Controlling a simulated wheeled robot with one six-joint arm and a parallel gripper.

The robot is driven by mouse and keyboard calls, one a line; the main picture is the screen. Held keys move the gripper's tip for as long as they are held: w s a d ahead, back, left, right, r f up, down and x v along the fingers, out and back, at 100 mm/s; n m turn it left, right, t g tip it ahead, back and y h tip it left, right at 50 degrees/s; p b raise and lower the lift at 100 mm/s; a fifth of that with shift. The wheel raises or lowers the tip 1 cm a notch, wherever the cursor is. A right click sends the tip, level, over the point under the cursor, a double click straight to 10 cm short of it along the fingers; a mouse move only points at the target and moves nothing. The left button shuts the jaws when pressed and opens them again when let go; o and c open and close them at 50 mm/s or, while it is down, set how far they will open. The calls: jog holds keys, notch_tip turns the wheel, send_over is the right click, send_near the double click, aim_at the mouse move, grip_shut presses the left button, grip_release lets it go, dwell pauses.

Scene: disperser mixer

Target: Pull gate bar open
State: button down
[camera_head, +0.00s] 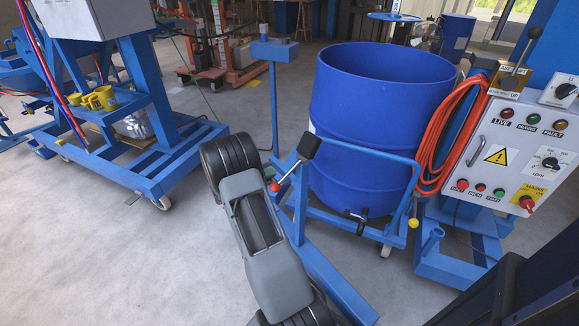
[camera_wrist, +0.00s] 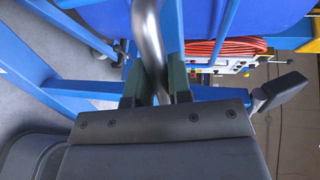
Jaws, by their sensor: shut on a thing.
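The blue gate bar (camera_head: 372,148) runs across the front of the large blue drum (camera_head: 345,110) in the head view. I cannot tell how this grey bar joins the gate bar. A black grip (camera_wrist: 280,92) shows at right in the wrist view. In the head view my arm hides the fingertips.
A control panel (camera_head: 528,140) with a coiled orange cable (camera_head: 440,140) stands right of the drum. A blue wheeled frame (camera_head: 150,160) with yellow cups (camera_head: 100,98) stands at left. A thin blue post (camera_head: 273,110) rises behind my arm. Grey floor is open at lower left.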

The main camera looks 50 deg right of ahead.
jog(key=shift+w, duration=0.1)
jog(key=c, duration=1.1)
grip_release()
jog(key=shift+a, duration=0.1)
jog(key=p+v, duration=0.3)
jog(key=v, duration=1)
jog(key=shift+w+a+r, duration=0.1)
jog(key=shift+a, duration=0.15)
